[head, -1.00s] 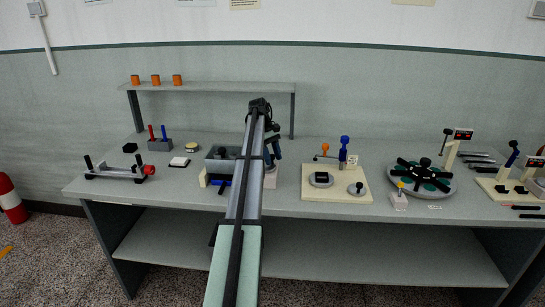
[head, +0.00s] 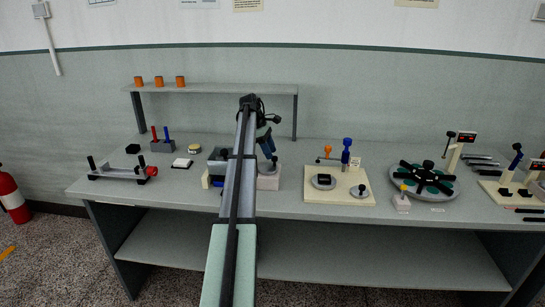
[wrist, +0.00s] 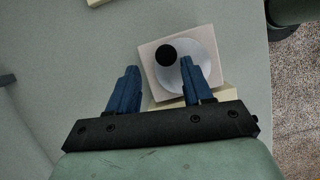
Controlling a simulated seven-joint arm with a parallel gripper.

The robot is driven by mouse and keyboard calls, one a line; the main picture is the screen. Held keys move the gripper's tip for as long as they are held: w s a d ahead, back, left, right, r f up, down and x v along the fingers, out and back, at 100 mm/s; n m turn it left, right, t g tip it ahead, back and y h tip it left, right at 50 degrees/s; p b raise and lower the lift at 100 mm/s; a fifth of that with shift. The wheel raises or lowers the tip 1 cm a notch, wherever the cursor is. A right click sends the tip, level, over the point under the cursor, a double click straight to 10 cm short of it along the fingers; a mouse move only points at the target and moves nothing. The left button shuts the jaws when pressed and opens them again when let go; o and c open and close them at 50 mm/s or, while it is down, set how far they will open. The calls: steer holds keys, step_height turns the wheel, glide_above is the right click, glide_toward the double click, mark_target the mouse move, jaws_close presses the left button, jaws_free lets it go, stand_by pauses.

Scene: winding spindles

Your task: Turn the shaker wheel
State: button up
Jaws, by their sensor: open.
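The shaker wheel is a pale grey disc (wrist: 197,53) with a black knob (wrist: 166,55), set on a pale square box (wrist: 152,84) in the wrist view. In the head view the box (head: 268,182) stands near the bench's front edge, partly behind my arm. My gripper (wrist: 159,65) has blue fingers, is open and empty, and points down over the box. The knob shows between the two fingers, nearer the right one. The right finger overlaps the disc in the picture. Whether the fingers touch anything I cannot tell. In the head view the gripper (head: 270,153) is above the box.
A grey open bin (head: 217,166) stands left of the box, partly hidden by my arm. A cream board (head: 318,193) with discs and posts lies to the right. A raised shelf (head: 225,89) with orange cups stands behind. The bench has free room before the shelf.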

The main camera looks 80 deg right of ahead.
steer(key=a+v, duration=0.1)
steer(key=v, duration=1)
steer(key=s+a+f+m+t+y, duration=0.15)
steer(key=a+f+m, duration=0.25)
steer(key=a+f, duration=0.7)
steer(key=s+a+f+m+t, duration=0.2)
steer(key=s+a+f+m, duration=0.15)
steer(key=a+f, duration=0.7)
steer(key=w+a+f, duration=0.4)
steer(key=w+a, duration=0.1)
steer(key=w, duration=0.1)
steer(key=shift+w+a, duration=0.2)
steer(key=shift+w, duration=0.1)
steer(key=shift+o, duration=0.2)
steer(key=shift+g, duration=0.25)
